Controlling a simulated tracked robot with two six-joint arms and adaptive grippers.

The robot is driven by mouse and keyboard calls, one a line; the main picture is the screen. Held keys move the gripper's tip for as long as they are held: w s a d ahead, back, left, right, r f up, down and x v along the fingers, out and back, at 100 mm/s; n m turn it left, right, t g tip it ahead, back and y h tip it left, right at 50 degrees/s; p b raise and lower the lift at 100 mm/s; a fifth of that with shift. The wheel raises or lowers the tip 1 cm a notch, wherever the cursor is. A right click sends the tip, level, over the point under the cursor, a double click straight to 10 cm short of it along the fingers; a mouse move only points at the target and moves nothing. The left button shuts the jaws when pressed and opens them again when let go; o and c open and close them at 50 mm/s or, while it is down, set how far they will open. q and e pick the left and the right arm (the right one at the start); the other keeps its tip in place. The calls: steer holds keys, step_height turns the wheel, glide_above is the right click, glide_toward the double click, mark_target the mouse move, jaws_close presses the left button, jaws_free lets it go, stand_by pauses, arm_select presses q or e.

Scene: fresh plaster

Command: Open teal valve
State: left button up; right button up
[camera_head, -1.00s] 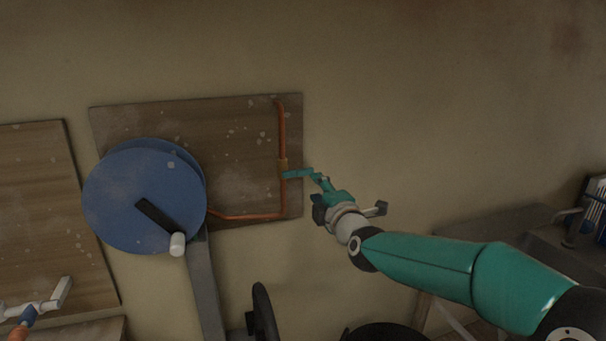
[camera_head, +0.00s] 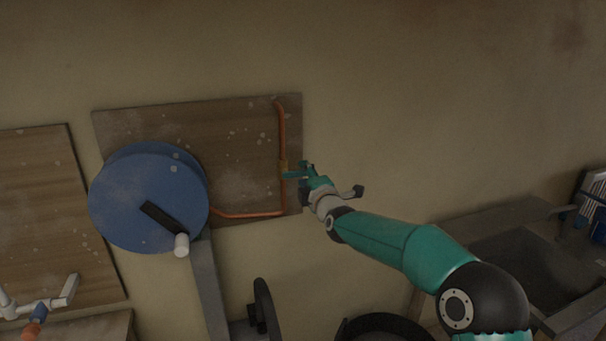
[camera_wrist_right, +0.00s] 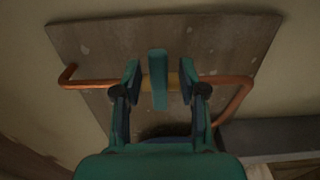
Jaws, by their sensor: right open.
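The teal valve handle (camera_head: 293,175) sits on a brass fitting (camera_head: 284,167) in a copper pipe (camera_head: 282,130) on a wooden board. My right gripper (camera_head: 304,171) is close to the handle in the head view. In the right wrist view the teal handle (camera_wrist_right: 158,78) lies between the two open fingers of my right gripper (camera_wrist_right: 164,85), with a gap on each side. The brass fitting behind the handle is partly hidden by it. My left gripper is not in view.
A blue hose reel (camera_head: 150,200) with a black crank stands left of the pipe. A second board (camera_head: 40,215) with a white pipe fitting is further left. A grey sink (camera_head: 520,260) stands at right. The wall above is bare.

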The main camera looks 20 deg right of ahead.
jaws_close()
steer(key=n+p, duration=0.1)
steer(key=n, duration=0.1)
steer(key=r+n+p, duration=0.1)
steer(key=n, duration=0.2)
steer(key=a+r+n+p, duration=0.1)
steer(key=n, duration=0.2)
steer(key=shift+a+r, duration=0.1)
steer(key=shift+r, duration=0.15)
steer(key=shift+c, duration=0.3)
jaws_free()
steer(key=shift+o, duration=0.3)
steer(key=shift+r, duration=0.1)
steer(key=shift+s, duration=0.1)
